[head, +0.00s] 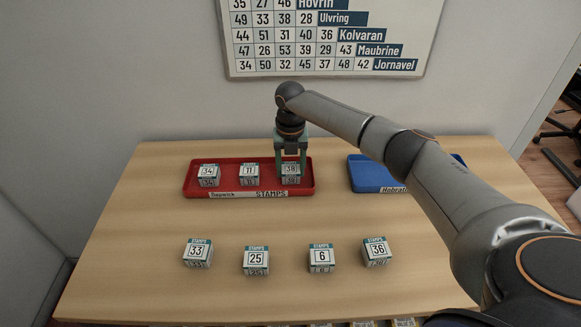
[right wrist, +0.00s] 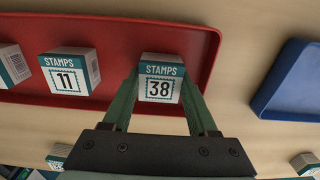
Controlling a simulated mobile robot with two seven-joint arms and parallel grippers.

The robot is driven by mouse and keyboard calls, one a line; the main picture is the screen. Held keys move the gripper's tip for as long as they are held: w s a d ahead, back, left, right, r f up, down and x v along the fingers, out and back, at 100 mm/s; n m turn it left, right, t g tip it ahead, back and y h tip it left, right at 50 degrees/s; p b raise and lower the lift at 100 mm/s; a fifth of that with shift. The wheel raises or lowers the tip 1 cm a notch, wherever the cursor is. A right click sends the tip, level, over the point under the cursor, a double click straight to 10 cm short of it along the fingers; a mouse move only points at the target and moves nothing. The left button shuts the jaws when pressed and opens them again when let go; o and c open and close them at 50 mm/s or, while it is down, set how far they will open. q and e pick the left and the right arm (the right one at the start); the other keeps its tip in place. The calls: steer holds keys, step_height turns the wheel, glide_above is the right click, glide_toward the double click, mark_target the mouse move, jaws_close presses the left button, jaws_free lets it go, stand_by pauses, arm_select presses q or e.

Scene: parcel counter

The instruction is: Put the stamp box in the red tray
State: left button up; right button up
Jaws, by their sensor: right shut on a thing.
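The red tray (head: 222,192) stands at the back of the wooden table, with a front label reading Tapwick STAMPS. Stamp box 34 (head: 208,175) and stamp box 11 (head: 249,174) sit in its left and middle parts. My right gripper (head: 290,165) is shut on stamp box 38 (head: 290,175) in the right part of the tray. In the right wrist view, box 38 (right wrist: 160,88) is between the two green fingers, over the red tray (right wrist: 120,95). I cannot tell whether its base touches the tray floor. My left gripper is not in view.
Stamp boxes 33 (head: 197,252), 25 (head: 256,261), 6 (head: 321,257) and 36 (head: 376,251) stand in a row at the front. A blue tray (head: 368,180) is at the back right, partly behind my right arm. A number board (head: 325,45) hangs on the wall.

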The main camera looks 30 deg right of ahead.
mark_target(290, 167)
steer(key=o, duration=1.4)
step_height(290, 167, up, 12)
steer(key=shift+r, duration=0.1)
